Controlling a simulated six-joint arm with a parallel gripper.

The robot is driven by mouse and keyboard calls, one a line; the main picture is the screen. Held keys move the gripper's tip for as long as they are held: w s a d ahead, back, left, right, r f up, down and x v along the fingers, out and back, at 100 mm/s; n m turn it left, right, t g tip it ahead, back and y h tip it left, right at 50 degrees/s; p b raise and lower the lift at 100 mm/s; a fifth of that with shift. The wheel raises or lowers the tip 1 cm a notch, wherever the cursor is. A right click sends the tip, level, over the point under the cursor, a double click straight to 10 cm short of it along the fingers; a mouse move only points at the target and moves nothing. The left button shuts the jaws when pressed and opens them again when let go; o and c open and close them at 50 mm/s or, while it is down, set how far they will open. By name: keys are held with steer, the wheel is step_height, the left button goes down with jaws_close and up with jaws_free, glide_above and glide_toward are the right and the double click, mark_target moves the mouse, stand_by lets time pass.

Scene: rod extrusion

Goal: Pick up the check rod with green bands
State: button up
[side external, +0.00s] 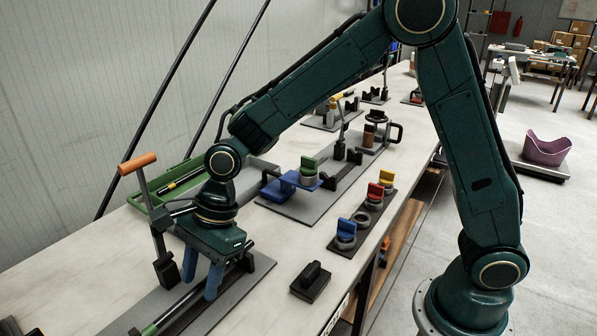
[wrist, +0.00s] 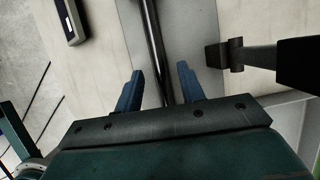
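The check rod (side external: 178,307) is a long dark rod with a green band visible near the lower left edge of the side view. It lies low along a grey base plate (side external: 254,268). In the wrist view the rod (wrist: 153,45) runs lengthwise, with no green band visible there. My gripper (side external: 201,284) points down over the rod. Its two blue fingers are apart, and in the wrist view the open gripper (wrist: 160,82) has one finger on each side of the rod. I cannot tell whether either finger touches it.
A lever with an orange handle (side external: 138,163) stands close beside my gripper. A green tray (side external: 146,196) holding a yellow-banded rod is behind. A black block (side external: 311,280) sits at right. Blue, red and yellow pieces stand farther back on the bench (side external: 60,277).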

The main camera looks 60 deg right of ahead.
mark_target(192, 292)
steer(key=shift+c, duration=0.5)
jaws_close()
steer(key=shift+r, duration=0.1)
steer(key=shift+r, duration=1.5)
steer(key=shift+s+r, duration=0.2)
steer(key=s, duration=1.7)
steer(key=shift+s, duration=0.3)
